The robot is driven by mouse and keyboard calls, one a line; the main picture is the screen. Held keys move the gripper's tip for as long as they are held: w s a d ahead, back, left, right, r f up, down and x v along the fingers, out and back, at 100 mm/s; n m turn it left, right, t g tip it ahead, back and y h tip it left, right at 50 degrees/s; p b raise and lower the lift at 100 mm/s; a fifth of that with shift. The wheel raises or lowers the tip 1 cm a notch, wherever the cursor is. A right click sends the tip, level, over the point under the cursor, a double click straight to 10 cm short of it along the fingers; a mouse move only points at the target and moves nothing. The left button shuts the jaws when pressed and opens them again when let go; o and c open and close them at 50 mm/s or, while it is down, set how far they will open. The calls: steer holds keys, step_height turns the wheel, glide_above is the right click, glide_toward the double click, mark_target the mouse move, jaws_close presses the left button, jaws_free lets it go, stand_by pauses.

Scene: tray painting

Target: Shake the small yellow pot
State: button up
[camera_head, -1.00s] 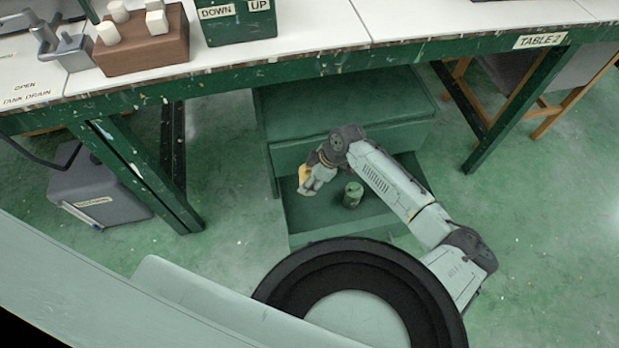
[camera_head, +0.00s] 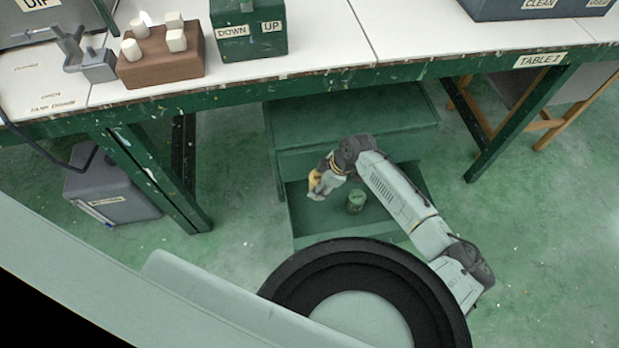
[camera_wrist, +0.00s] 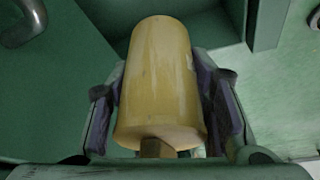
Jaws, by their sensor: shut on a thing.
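The small yellow pot (camera_wrist: 160,85) fills the middle of the wrist view, between the two fingers of my gripper (camera_wrist: 165,110). My gripper is shut on it, with a dark pad on each side of the pot. In the head view the yellow pot (camera_head: 314,180) shows as a small patch at the left of my gripper (camera_head: 322,184). My gripper is over the open green drawer (camera_head: 310,232) under the table. Part of the pot is hidden by the gripper in the head view.
A small green pot (camera_head: 356,202) stands in the drawer, right of my gripper. The table (camera_head: 330,45) overhangs the drawer cabinet (camera_head: 350,125). On it are a wooden block (camera_head: 165,68) with white pegs and a green DOWN/UP box (camera_head: 248,32). A grey container (camera_head: 110,190) stands on the floor at left.

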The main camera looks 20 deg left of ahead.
steer(key=shift+s+d, duration=0.1)
steer(key=shift+d, duration=0.85)
steer(key=a, duration=0.7)
steer(key=d+p, duration=0.2)
steer(key=d, duration=0.5)
steer(key=a, duration=0.7)
steer(key=shift+d+p, duration=0.55)
steer(key=shift+d, duration=3)
steer(key=a, duration=0.7)
steer(key=d, duration=0.7)
steer(key=a, duration=0.7)
steer(key=d, duration=0.6)
steer(key=shift+d, duration=0.4)
steer(key=shift+a, duration=1.6)
